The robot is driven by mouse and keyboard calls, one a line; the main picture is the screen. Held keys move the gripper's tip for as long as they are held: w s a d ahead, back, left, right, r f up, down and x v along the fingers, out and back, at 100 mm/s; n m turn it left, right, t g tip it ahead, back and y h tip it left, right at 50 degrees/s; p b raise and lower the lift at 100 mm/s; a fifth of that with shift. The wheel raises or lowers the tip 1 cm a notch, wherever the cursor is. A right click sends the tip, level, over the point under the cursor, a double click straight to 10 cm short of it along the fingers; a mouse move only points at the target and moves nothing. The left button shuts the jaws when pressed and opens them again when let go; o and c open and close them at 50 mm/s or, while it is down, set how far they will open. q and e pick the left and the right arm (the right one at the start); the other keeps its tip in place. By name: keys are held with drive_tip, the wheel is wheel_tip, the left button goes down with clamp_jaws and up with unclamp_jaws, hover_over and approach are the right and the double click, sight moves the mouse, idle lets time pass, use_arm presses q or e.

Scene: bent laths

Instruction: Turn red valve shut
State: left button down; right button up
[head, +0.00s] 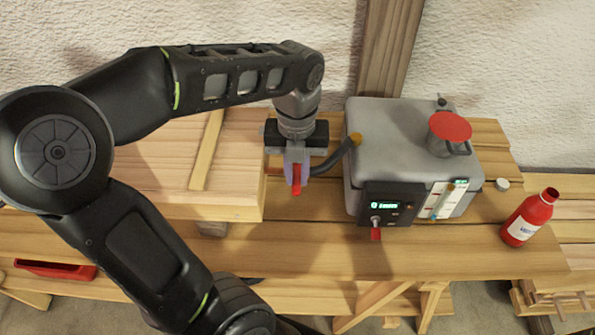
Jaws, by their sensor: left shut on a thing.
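The red valve (297,187) shows as a small red handle at the right end of the long wooden box, near the end of a dark hose. My left gripper (296,168) reaches down from above and is shut on the red valve. The fingers cover its upper part, so I cannot tell how far it is turned. My right gripper is not in view.
A grey steam machine (395,130) with a red cap (450,127), lit display and red switch tag stands right of the valve. The hose (335,160) joins it. A red bottle (525,220) and white cap (502,184) are farther right. The wooden box (150,170) lies left; bench front (330,245) is clear.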

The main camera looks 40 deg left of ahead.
sight(296, 180)
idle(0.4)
use_arm(q)
drive_tip(key=c, duration=1.4)
unclamp_jaws()
drive_tip(key=shift+o, duration=0.2)
wheel_tip(296, 180, up, 8)
drive_tip(key=shift+f, duration=0.1)
